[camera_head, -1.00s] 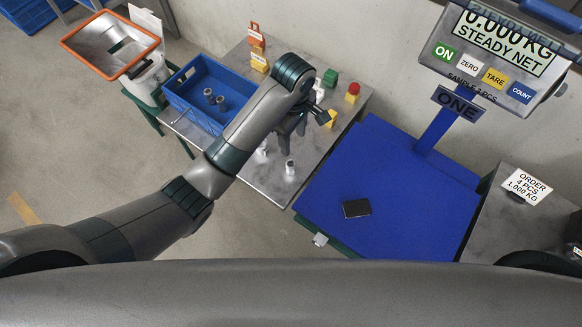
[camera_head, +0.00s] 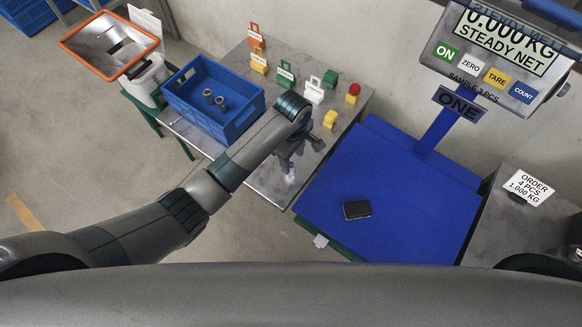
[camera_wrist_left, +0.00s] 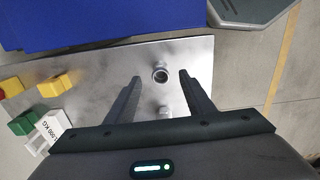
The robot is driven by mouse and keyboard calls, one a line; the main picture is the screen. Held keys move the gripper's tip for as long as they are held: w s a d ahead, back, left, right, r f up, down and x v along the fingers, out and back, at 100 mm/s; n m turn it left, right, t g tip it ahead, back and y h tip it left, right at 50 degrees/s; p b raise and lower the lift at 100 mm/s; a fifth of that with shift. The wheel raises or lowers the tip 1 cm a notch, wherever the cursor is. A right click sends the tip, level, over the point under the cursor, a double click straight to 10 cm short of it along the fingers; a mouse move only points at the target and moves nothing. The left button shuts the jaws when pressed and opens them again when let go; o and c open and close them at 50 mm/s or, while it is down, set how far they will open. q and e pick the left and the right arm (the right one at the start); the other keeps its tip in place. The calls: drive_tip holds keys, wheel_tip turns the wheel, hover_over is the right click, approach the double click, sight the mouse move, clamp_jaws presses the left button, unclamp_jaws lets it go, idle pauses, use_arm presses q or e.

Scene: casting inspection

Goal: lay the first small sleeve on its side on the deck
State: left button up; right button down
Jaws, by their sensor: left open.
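A small grey sleeve (camera_wrist_left: 160,73) stands upright on the metal table, its round opening facing up in the left wrist view. It lies between my left fingertips in that picture; I cannot tell how far below them. A pale sleeve also shows under the hand in the head view (camera_head: 290,178). My left gripper (camera_head: 298,152) is open and empty over the table's front part. The blue scale deck (camera_head: 410,190) is to the right. My right gripper is not in view.
A blue crate (camera_head: 182,112) holds two grey sleeves. A dark flat block (camera_head: 357,209) lies on the deck; the rest of the deck is clear. The display (camera_head: 500,50) reads 0.000 KG.

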sight(291, 165)
use_arm(q)
drive_tip(key=shift+w+a+f+p, duration=0.15)
drive_tip(key=shift+f+p, duration=0.3)
drive_tip(key=shift+f, duration=2.15)
clamp_jaws()
